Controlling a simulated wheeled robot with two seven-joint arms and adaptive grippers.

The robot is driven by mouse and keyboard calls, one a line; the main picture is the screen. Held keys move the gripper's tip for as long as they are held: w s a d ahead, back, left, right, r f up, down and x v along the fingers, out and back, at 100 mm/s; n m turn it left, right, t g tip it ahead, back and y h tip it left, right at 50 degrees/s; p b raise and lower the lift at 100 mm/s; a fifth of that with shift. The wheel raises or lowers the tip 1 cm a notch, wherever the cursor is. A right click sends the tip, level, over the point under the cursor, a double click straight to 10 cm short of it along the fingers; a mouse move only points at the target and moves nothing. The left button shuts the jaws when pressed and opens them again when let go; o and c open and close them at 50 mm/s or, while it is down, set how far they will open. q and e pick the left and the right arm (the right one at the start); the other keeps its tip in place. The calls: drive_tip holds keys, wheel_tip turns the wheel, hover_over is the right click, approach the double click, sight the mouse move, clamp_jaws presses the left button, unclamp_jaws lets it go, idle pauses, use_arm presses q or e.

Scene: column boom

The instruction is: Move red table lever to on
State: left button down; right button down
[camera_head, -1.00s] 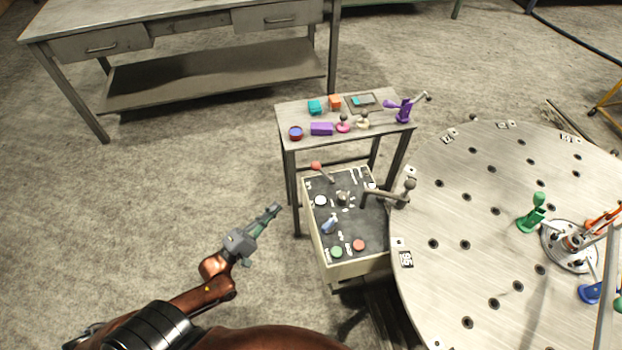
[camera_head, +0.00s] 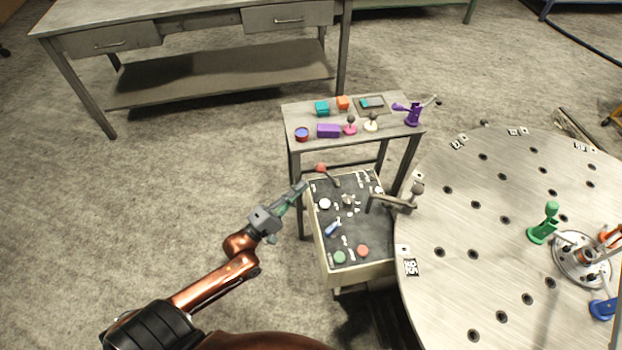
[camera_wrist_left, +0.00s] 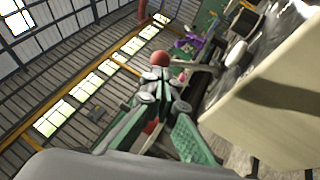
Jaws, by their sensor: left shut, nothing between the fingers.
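The red lever (camera_head: 321,168) has a round red knob on a dark rod. It stands at the far left corner of the dark control panel (camera_head: 350,235), its knob leaning to the far left. My left gripper (camera_head: 301,188) is shut and empty, just left of the panel's edge and a little nearer than the knob. In the left wrist view the red knob (camera_wrist_left: 161,59) shows just past the tips of my shut left gripper (camera_wrist_left: 160,83). I cannot tell whether they touch. The lever's on mark is too small to read. My right gripper is not in view.
The panel also carries a grey crank handle (camera_head: 395,201), a blue switch (camera_head: 333,229), a green button (camera_head: 339,257) and a red button (camera_head: 363,251). A small table (camera_head: 300,115) stands behind, and a large round metal table (camera_head: 470,280) at right. Floor at left is clear.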

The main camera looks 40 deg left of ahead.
sight(328, 175)
use_arm(q)
drive_tip(key=shift+b+x, duration=0.4)
drive_tip(key=shift+x, duration=1.7)
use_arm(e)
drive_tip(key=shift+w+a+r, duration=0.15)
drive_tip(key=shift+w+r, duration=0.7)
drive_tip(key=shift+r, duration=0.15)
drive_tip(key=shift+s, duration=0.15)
